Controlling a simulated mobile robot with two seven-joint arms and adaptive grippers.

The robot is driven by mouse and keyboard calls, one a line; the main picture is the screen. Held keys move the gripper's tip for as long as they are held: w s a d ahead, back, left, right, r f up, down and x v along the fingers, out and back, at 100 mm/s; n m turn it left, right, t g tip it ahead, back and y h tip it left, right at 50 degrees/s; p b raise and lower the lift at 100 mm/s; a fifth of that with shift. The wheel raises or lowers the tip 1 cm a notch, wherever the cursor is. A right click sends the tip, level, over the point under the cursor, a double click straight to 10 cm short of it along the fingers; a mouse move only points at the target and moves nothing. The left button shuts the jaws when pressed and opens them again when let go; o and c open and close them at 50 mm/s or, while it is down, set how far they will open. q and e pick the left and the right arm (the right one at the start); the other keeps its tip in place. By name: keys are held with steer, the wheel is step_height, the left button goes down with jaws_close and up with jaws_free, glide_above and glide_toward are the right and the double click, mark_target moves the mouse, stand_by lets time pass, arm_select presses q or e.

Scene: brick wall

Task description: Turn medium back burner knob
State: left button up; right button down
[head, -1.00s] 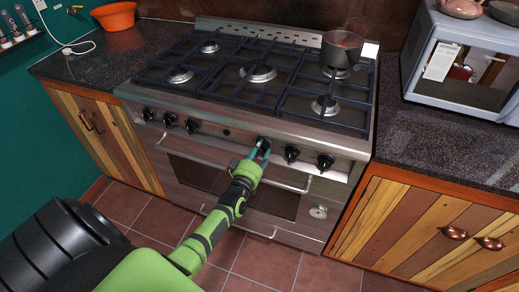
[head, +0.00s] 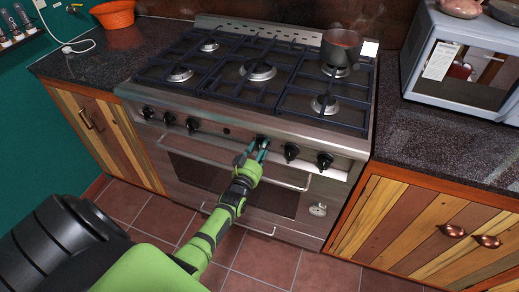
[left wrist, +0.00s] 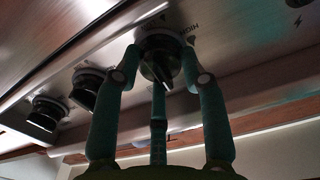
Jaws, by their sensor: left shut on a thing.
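The stove (head: 190,140) has a row of black knobs along its front panel. My left gripper (head: 258,150) is at the knob (head: 262,141) just right of the panel's middle, with its teal fingers around it. In the left wrist view the fingers of my left gripper (left wrist: 160,75) are closed on the sides of this knob (left wrist: 160,62), whose pointer is tilted. Two other knobs (left wrist: 88,88) show to the left there. The medium back burner cannot be told for certain; a back right burner (head: 335,70) carries a pot. My right gripper is out of view.
A dark pot (head: 341,47) stands on the back right burner. The oven door handle (head: 285,182) runs just below the knobs, close to my left arm. Counters flank the stove, with a microwave (head: 462,60) right and an orange bowl (head: 114,14) left.

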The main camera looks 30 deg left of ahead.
arm_select(q)
steer(key=shift+w+a+r, duration=0.15)
steer(key=shift+a+r, duration=0.05)
steer(key=shift+r, duration=0.3)
steer(key=o, duration=1.2)
steer(key=shift+c, duration=0.2)
steer(key=shift+f, duration=0.1)
steer(key=shift+d+f, duration=0.1)
steer(key=v, duration=1.2)
